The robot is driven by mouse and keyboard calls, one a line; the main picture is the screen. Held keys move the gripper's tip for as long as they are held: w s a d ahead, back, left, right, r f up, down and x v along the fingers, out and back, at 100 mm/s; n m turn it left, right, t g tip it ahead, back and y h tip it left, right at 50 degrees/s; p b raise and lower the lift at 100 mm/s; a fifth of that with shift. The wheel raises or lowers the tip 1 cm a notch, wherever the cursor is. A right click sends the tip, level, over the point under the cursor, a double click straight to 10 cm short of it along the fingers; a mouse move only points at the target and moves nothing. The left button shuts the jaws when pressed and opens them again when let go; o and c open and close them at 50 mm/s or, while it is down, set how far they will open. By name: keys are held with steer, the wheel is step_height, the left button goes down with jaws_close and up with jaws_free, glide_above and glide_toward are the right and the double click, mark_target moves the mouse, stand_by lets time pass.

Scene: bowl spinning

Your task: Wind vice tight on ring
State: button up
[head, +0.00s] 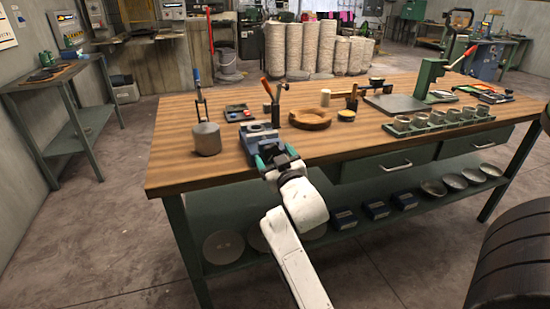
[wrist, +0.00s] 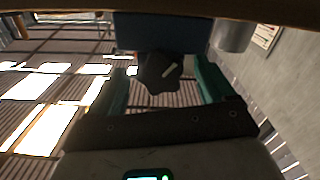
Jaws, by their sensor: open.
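A blue-grey vice (head: 262,134) stands near the front edge of the wooden workbench, with grey jaws on top. I cannot make out a ring in its jaws. My gripper (head: 272,156) is at the vice's front side, its green fingers spread. In the wrist view, a dark lobed knob (wrist: 160,73) sits between the two open fingers, in front of the vice's dark blue body (wrist: 165,32). The fingers stand on both sides of the knob, apart from it as far as I can see. The knob is hidden in the head view.
A grey cylinder (head: 206,139) with a blue-handled tool stands left of the vice. A brown round wooden block (head: 310,119) and an upright orange-handled tool (head: 275,101) are close behind to the right. A drawer (head: 390,164) and lower shelf are below the bench top (head: 350,140).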

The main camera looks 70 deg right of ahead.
steer(key=b+v, duration=0.1)
steer(key=v, duration=1)
steer(key=shift+b, duration=0.4)
steer(key=shift+d, duration=0.1)
steer(key=a+f+n+g+y+p, duration=0.2)
steer(key=a+f+g+y+p, duration=0.2)
steer(key=a+f+y+p, duration=0.55)
steer(key=s+a+f+n+g+y, duration=0.2)
steer(key=s+a+f+g, duration=0.1)
steer(key=a, duration=0.4)
steer(key=s+a+f+n+g+y, duration=0.2)
steer(key=s+a+f, duration=0.3)
steer(key=a, duration=0.3)
steer(key=shift+s+a+f+n+g, duration=0.3)
steer(key=shift+f+n+g, duration=0.15)
steer(key=shift+g, duration=0.35)
steer(key=shift+c, duration=0.4)
